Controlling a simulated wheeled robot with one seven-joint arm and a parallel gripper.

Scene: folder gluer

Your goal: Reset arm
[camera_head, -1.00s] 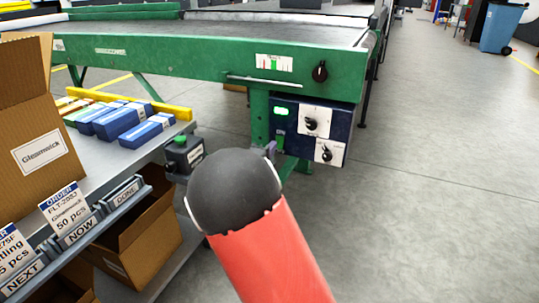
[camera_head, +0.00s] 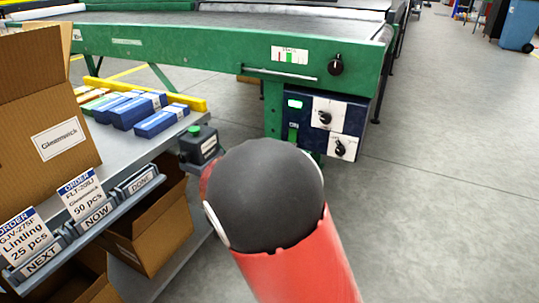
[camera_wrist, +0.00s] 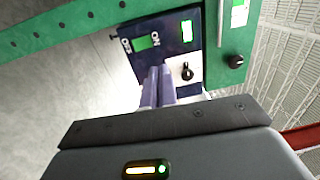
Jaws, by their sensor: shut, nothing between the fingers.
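My arm, red with a dark rounded joint, reaches up from the bottom of the head view and hides my gripper there. In the wrist view my gripper (camera_wrist: 158,86) shows two purple-grey fingers close together, shut and empty. They point toward the blue control box (camera_wrist: 165,45) of the folder gluer, which appears rotated in this view. In the head view the control box (camera_head: 349,116) hangs under the green machine frame (camera_head: 215,47). It carries a lit green display and two black knobs on white plates. I cannot tell the gap between fingers and box.
At left a grey table (camera_head: 128,151) holds an open cardboard box (camera_head: 45,110), blue cartons (camera_head: 136,111) and a small dark box with a green button (camera_head: 198,145). Order cards stand at its front edge. Cardboard boxes sit below.

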